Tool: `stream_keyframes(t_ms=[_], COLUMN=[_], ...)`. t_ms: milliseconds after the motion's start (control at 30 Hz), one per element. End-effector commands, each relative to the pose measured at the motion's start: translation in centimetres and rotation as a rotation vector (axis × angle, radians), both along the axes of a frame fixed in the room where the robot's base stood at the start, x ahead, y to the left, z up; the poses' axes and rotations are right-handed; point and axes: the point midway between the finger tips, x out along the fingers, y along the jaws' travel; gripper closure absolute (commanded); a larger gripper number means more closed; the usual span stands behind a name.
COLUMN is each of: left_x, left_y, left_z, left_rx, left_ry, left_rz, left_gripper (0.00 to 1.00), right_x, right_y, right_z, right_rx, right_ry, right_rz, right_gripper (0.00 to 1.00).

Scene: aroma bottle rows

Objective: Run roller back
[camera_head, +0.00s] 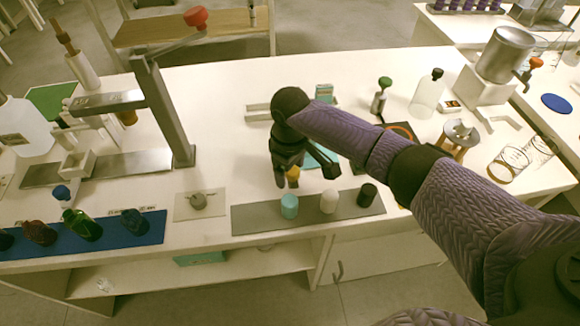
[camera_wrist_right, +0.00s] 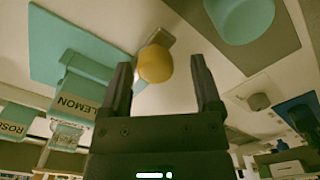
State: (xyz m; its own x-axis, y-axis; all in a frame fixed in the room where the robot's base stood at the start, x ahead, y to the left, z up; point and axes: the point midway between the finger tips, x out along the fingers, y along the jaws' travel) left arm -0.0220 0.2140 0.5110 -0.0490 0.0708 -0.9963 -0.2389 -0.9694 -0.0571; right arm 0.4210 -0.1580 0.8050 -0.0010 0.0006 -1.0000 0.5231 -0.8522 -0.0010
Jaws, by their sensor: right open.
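My right gripper (camera_head: 303,176) is over the middle of the white table, pointing down, with its fingers apart. A small yellow rounded piece (camera_head: 293,173) shows beside its fingers. In the right wrist view the same yellow piece (camera_wrist_right: 155,64) lies between the two open fingers (camera_wrist_right: 161,75), with a gap on each side. A short grey part (camera_wrist_right: 160,36) shows behind it. I cannot tell whether this piece belongs to the roller; no other roller is clearly recognisable. A teal pad (camera_head: 322,157) lies partly hidden behind the gripper. My left gripper is not in view.
A grey mat (camera_head: 255,218) in front holds teal (camera_head: 289,206), white (camera_head: 329,202) and black (camera_head: 367,195) pieces. A blue mat (camera_head: 152,229) with dark bottles lies left. A clear bottle (camera_head: 427,95) stands behind my arm.

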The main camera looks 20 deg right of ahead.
Motion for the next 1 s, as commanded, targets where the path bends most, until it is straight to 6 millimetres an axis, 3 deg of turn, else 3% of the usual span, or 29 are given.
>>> stream_keyframes(t_ms=[200, 400, 700, 1000], left_x=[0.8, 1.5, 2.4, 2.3], left_y=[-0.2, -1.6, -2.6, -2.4], left_z=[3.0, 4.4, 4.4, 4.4], left_rx=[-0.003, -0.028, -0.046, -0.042], left_ry=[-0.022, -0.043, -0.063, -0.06], left_rz=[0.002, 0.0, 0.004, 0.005], left_gripper=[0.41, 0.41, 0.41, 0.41], right_x=[0.1, 0.1, 0.1, 0.1], right_y=[0.0, 0.1, 0.1, 0.1], right_z=[5.6, 9.3, 9.8, 9.7], right_rx=[0.001, 0.001, 0.001, 0.001], right_ry=[-0.008, -0.004, -0.001, -0.001], right_rz=[0.001, 0.002, 0.001, 0.001], right_gripper=[0.18, 0.18, 0.18, 0.18])
